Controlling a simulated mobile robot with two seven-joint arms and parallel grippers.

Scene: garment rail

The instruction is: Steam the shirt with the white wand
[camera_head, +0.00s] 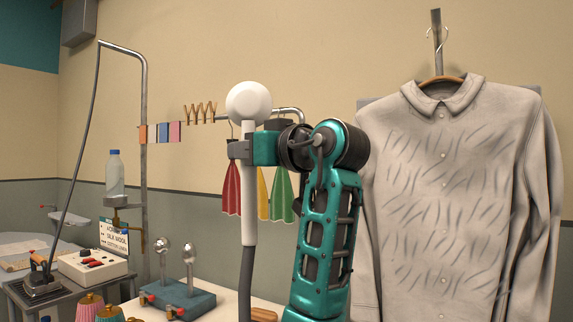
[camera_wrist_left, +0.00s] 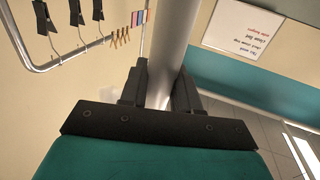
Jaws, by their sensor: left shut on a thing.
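The white wand (camera_head: 248,190) stands upright near the middle of the head view, with a round white head (camera_head: 249,103) on top and a dark grey hose below. My left gripper (camera_head: 240,149) is shut on the wand just below its head. In the left wrist view the wand's shaft (camera_wrist_left: 173,45) runs between the dark fingers (camera_wrist_left: 158,85). The grey shirt (camera_head: 445,180) hangs on a hanger at the right, with many dark crease marks on its front. The wand is left of the shirt and apart from it in the picture. My right gripper is not in view.
Red, yellow and green cloths (camera_head: 263,193) hang on a rail behind the wand. A blue block with two metal knobs (camera_head: 177,295) sits on the table at lower left. An iron (camera_head: 42,275) and a white control box (camera_head: 92,264) stand further left.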

